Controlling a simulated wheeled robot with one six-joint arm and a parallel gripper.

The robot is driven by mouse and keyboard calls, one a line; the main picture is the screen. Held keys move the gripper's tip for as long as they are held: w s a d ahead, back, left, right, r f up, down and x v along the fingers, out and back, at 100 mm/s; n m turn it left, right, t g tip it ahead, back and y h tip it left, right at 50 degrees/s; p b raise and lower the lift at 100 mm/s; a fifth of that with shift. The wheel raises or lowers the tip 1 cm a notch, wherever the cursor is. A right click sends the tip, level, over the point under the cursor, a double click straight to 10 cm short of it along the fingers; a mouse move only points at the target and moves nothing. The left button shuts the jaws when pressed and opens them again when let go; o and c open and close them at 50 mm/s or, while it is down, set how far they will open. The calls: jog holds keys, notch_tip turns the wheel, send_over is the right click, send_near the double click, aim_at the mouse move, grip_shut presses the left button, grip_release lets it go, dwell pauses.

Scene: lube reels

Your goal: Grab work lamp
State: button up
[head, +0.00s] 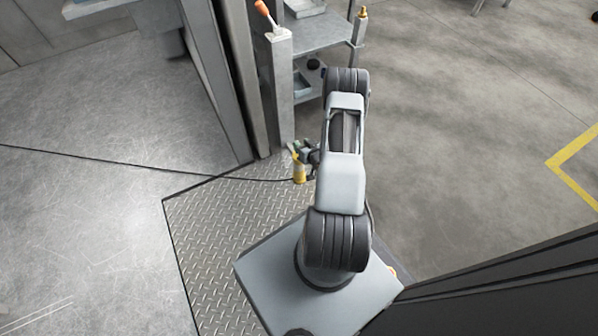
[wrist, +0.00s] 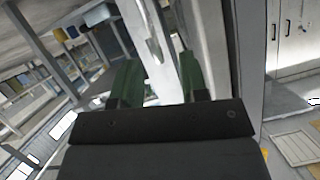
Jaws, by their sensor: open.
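A yellow work lamp (head: 299,171) with a black cord shows in the head view, just left of my arm and near the foot of a grey post. Whether it hangs or stands, I cannot tell. My gripper (wrist: 158,72) shows in the wrist view as two green fingers, spread apart with nothing held between them. A pale upright post lies beyond the gap. In the head view, my dark wrist parts are close to the top of the lamp, and my arm partly hides them. I cannot make out the lamp clearly in the wrist view.
The grey post (head: 280,92) carries an orange-handled lever (head: 265,8). A grey shelf cart (head: 320,35) stands behind it. The lamp's black cord (head: 110,159) runs left. A diamond-plate panel (head: 222,235) covers the floor in front. Open concrete floor (head: 470,130) lies to the right.

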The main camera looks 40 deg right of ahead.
jog(key=shift+b+x, duration=0.3)
jog(key=shift+x, duration=0.95)
grip_shut()
dwell(0.5)
